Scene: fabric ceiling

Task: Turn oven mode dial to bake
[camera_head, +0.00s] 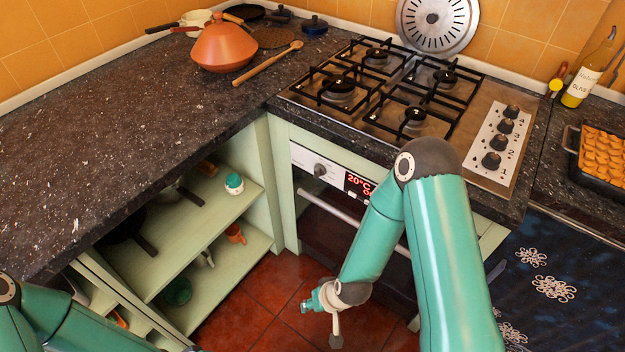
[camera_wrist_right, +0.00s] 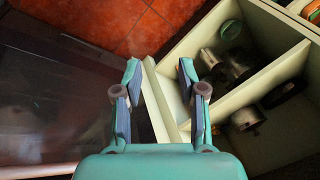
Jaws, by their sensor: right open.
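The oven (camera_head: 340,230) is built in under the hob. Its white control panel carries a round grey dial (camera_head: 320,170) at the left and a red-lit display (camera_head: 358,184) reading about 20°C. My right arm covers the panel's right part, so any other dial there is hidden. The dial's mode markings are too small to read. My right gripper (camera_head: 324,312) hangs low in front of the oven, below the dial and apart from it. In the right wrist view the gripper (camera_wrist_right: 158,74) is open and empty, and the dial does not show. My left gripper is out of view.
The oven handle (camera_head: 345,213) runs across below the panel. The open shelf unit (camera_head: 205,215) stands left of the oven; its divider edge (camera_wrist_right: 160,105) shows beyond the right gripper's fingers. Red tiled floor (camera_head: 250,310) lies below. The gas hob (camera_head: 385,95) is above.

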